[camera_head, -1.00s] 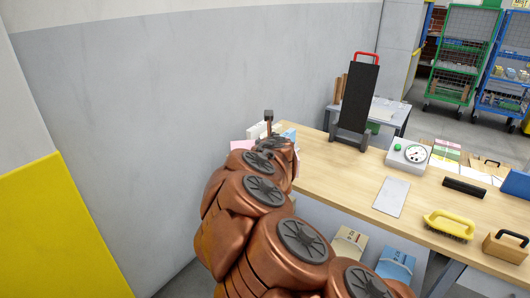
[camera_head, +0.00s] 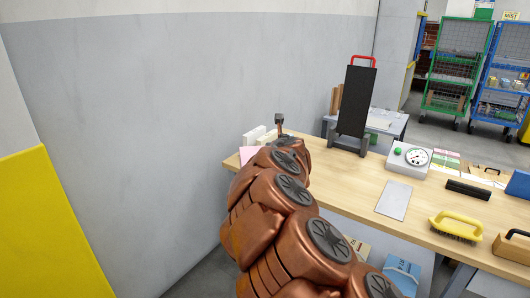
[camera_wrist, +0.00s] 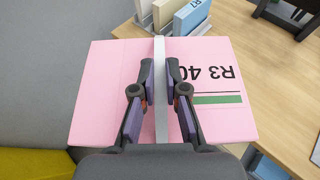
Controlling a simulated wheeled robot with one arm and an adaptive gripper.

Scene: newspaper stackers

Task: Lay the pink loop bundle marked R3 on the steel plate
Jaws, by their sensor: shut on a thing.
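The pink bundle marked R3 (camera_wrist: 105,85) fills the middle of the wrist view, with black lettering and a green stripe on its right part. My gripper (camera_wrist: 161,80) is shut on the pale upright loop (camera_wrist: 160,50) across its middle. In the head view, a corner of the pink bundle (camera_head: 246,151) shows near the table's left end; my arm hides the rest and the gripper. The steel plate (camera_head: 393,200) lies flat and bare on the wooden table, to the right of my arm.
White and blue upright bundles (camera_wrist: 188,18) stand just beyond the pink one. On the table (camera_head: 350,188) are a tall black stand (camera_head: 357,100), a dial scale (camera_head: 408,160), a black bar (camera_head: 468,189) and a yellow brush (camera_head: 455,225).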

